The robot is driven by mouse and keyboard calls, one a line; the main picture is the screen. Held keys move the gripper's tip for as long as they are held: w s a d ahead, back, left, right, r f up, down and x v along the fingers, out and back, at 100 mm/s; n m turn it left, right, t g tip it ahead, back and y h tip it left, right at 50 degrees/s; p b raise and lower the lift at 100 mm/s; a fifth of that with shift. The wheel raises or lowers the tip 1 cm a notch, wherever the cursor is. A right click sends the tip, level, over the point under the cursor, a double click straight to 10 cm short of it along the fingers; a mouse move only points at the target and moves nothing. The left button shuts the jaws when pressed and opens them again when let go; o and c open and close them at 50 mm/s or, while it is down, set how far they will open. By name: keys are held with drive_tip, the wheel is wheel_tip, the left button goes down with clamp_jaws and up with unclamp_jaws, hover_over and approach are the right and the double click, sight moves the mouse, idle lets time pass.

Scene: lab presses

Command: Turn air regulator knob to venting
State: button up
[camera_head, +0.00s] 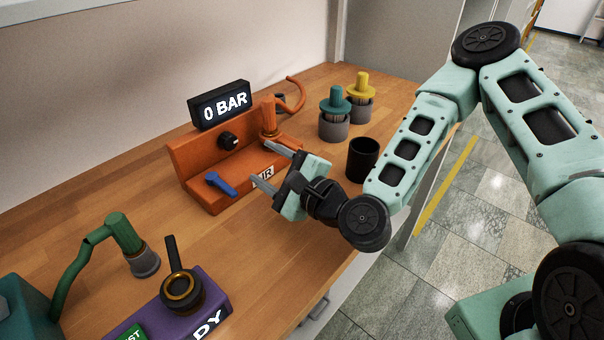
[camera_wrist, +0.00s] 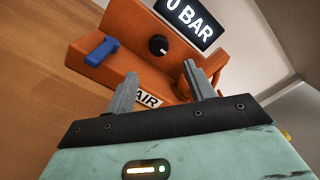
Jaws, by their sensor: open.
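The orange air station (camera_head: 190,160) stands on the wooden bench. Its black round knob (camera_head: 228,141) sits on the upright face, below a dark display (camera_head: 219,104) reading "0 BAR". The knob also shows in the wrist view (camera_wrist: 158,45), with a small white mark on it. A blue lever handle (camera_head: 220,184) lies on the station's base at the left; it also shows in the wrist view (camera_wrist: 101,50). My gripper (camera_head: 262,164) is open and empty, in front of the station, its fingers pointing towards it. The fingers partly cover the "AIR" label (camera_wrist: 147,100).
An orange hose fitting (camera_head: 269,118) rises at the station's right. A black cup (camera_head: 363,160), a teal-topped holder (camera_head: 335,113) and a yellow-topped one (camera_head: 360,97) stand further right. A purple station (camera_head: 203,297) and a green hose handle (camera_head: 124,233) are at front left.

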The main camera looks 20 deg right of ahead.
drive_tip(key=shift+s+d+r+p, duration=0.4)
drive_tip(key=shift+s+p, duration=0.25)
drive_tip(key=shift+p, duration=1.75)
drive_tip(key=shift+s+d+p, duration=0.2)
drive_tip(key=shift+s+p, duration=0.35)
drive_tip(key=shift+p, duration=0.7)
drive_tip(key=p+v, duration=0.1)
drive_tip(key=v, duration=0.2)
drive_tip(key=shift+s+d+f, duration=0.15)
drive_tip(key=shift+d, duration=0.05)
drive_tip(key=shift+f+p+v, duration=0.25)
drive_tip(key=shift+p+v, duration=0.9)
